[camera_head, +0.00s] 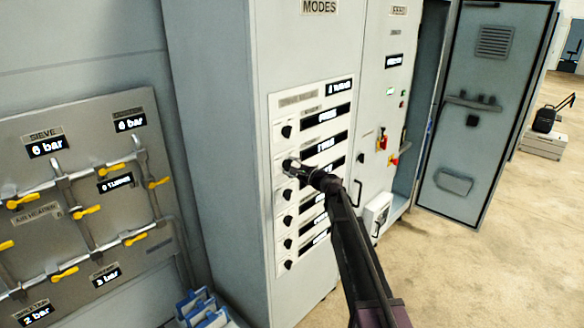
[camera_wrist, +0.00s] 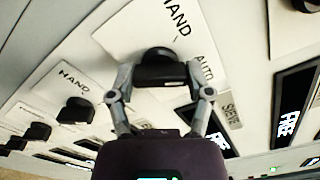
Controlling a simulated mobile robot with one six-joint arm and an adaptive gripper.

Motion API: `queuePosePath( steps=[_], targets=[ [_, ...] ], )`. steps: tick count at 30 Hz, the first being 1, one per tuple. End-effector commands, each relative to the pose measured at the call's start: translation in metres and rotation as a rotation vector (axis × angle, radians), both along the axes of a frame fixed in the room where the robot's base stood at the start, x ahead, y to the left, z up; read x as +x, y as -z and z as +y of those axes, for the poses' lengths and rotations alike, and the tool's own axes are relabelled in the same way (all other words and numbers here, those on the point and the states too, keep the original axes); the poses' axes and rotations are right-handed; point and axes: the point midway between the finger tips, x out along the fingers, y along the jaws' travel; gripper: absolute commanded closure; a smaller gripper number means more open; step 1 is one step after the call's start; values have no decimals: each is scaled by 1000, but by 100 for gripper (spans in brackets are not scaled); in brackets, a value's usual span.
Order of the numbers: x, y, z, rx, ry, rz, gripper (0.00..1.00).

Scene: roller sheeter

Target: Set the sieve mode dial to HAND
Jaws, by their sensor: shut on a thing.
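The sieve mode dial is a black knob (camera_wrist: 158,55) on a white plate (camera_wrist: 112,34) lettered HAND and AUTO, with SIEVE at the plate's edge, in the wrist view. My gripper (camera_wrist: 161,77) is shut on this knob, one finger on each side. In the head view my gripper (camera_head: 292,167) is at the second dial from the top of the modes panel (camera_head: 280,100) and hides that dial. I cannot tell which way the knob's pointer faces.
Several similar black dials run below on the same panel, one (camera_head: 288,195) just under my gripper. Another dial (camera_wrist: 77,110) with a HAND label sits beside it in the wrist view. Black displays (camera_head: 312,228) line the panel's right. A pipe board with yellow valves (camera_head: 87,211) stands left.

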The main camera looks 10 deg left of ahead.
Motion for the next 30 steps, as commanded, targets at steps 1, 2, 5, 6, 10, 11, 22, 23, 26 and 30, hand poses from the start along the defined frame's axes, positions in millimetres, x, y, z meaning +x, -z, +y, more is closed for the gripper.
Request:
queuePosePath(
  steps=[1,2,5,6,10,11,22,23,26,30],
  targets=[
    [1,0,1,-2,0,-4,82],
    [1,0,1,-6,0,-9,82],
    [1,0,1,-23,0,-32,82],
    [1,0,2,-32,0,-43,82],
    [1,0,2,-72,-1,-95,82],
    [1,0,2,-83,-1,-109,82],
    [1,0,3,-273,-2,-355,82],
    [1,0,3,-291,-2,-378,82],
    [1,0,3,-349,-2,-452,82],
    [1,0,3,-429,-2,-555,82]
  ],
)
